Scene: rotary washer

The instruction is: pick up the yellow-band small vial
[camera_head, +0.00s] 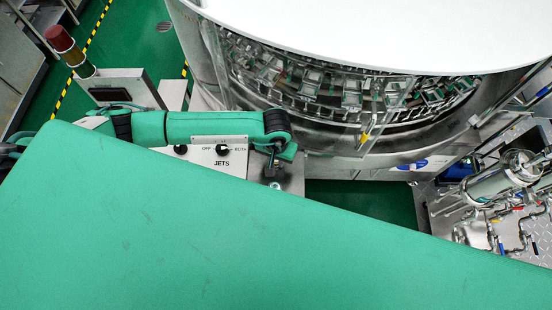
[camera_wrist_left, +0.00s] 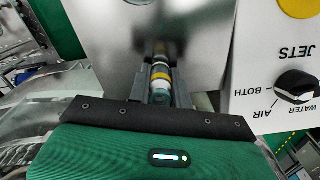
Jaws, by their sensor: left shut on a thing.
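The yellow-band small vial (camera_wrist_left: 160,77) shows in the left wrist view, with a white part and a yellow band. It sits between the two fingers of my left gripper (camera_wrist_left: 160,92), which is shut on it. The vial cannot be made out in the head view. The far end of the vial is dark and hard to see in the wrist view. My right gripper is in neither view.
The JETS control panel (camera_head: 218,153) with its knob stands close to my left gripper. A large round washer (camera_head: 350,95) with a glass guard stands behind. Pipes and a steel cylinder (camera_head: 497,180) are at the right. Green floor (camera_head: 360,200) shows between.

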